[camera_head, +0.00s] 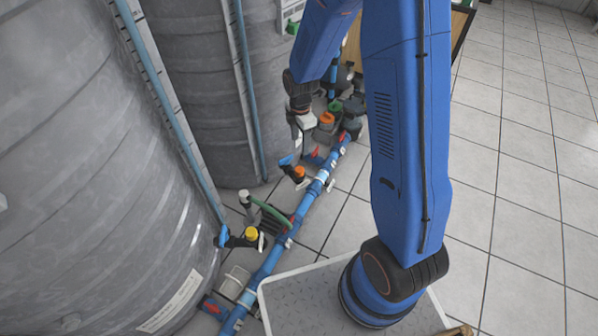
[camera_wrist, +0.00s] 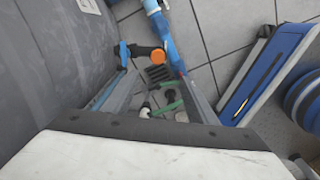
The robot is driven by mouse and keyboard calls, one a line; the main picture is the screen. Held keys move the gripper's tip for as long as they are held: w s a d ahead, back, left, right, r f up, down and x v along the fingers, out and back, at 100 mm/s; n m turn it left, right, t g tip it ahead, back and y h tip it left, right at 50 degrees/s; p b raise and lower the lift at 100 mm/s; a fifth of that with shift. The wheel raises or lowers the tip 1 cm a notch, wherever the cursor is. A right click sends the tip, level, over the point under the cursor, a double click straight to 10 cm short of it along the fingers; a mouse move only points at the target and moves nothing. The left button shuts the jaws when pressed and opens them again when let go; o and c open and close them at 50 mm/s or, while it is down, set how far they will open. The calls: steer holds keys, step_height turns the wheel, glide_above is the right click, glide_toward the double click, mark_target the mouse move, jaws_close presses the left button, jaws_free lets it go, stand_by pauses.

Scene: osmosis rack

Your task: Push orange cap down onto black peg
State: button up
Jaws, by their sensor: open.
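An orange cap (camera_head: 299,171) sits at the end of a black fitting with a blue end, beside the blue pipe on the floor. In the wrist view an orange cap (camera_wrist: 158,57) shows against a black fitting (camera_wrist: 138,50), beyond the fingertips. I cannot tell how far it is seated, and no separate black peg can be made out. A second orange cap (camera_head: 326,118) tops a dark unit farther back. My gripper (camera_head: 301,122) hangs above the pipework by the rear tank. In the wrist view its fingers (camera_wrist: 158,88) are spread apart, with nothing held between them.
Large grey tanks (camera_head: 95,170) stand at the left. The blue pipe (camera_head: 268,265) runs along the floor with red valves, a green hose (camera_head: 270,212) and a yellow cap (camera_head: 251,233). Open tiled floor (camera_head: 525,200) lies at the right.

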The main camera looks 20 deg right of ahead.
glide_above(299, 169)
steer(key=f, duration=0.7)
steer(key=s+f, duration=0.1)
steer(key=f, duration=0.2)
steer(key=shift+d+f, duration=0.15)
steer(key=shift+f, duration=0.1)
steer(key=shift+w+f, duration=0.1)
steer(key=shift+f, duration=0.7)
steer(key=shift+w+f, duration=0.15)
steer(key=shift+f, duration=1.15)
steer(key=shift+w+f, duration=0.15)
steer(key=shift+f, duration=1.15)
steer(key=c, duration=1.1)
